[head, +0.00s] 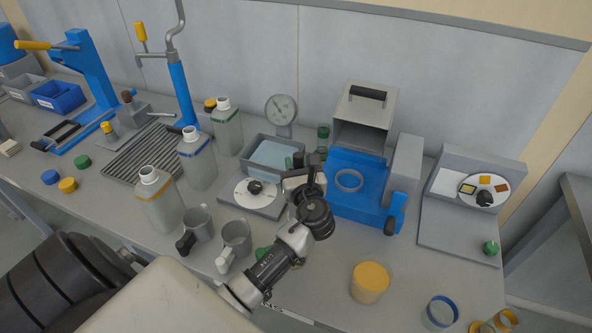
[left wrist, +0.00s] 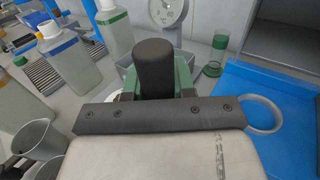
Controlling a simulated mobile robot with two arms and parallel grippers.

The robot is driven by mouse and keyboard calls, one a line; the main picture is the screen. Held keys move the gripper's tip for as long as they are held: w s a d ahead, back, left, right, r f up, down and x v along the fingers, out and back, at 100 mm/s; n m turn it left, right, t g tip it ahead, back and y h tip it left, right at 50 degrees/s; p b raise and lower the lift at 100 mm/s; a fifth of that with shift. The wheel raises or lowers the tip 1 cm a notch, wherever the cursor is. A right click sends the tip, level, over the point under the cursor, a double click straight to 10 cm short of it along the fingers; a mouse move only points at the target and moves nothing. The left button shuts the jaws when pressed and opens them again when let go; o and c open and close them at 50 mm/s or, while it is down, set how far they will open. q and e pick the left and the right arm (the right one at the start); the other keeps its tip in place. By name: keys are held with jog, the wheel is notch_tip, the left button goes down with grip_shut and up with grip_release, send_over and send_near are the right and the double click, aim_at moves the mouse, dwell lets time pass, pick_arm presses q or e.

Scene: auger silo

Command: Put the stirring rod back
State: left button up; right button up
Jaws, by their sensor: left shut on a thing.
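My left gripper (head: 303,170) is over the middle of the bench, between the water tray and the blue machine. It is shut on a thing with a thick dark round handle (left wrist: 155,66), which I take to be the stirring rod. The handle stands up beyond the gripper body in the left wrist view, with green parts at both sides of its base. The thing's lower end is hidden. A grey tray (head: 247,142) of pale blue liquid is just behind and left of the gripper. My right gripper is not in view.
A plate with a white dial (head: 255,192) lies left of the gripper. A blue machine (head: 358,192) is close on the right. Bottles (head: 160,197) and two grey mugs (head: 235,238) stand left. A yellow-lidded tub (head: 370,282) is at front right.

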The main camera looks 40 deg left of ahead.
pick_arm(q)
jog(key=shift+f, duration=0.95)
jog(key=o, duration=0.7)
jog(key=shift+c, duration=0.2)
jog(key=shift+o, duration=1.4)
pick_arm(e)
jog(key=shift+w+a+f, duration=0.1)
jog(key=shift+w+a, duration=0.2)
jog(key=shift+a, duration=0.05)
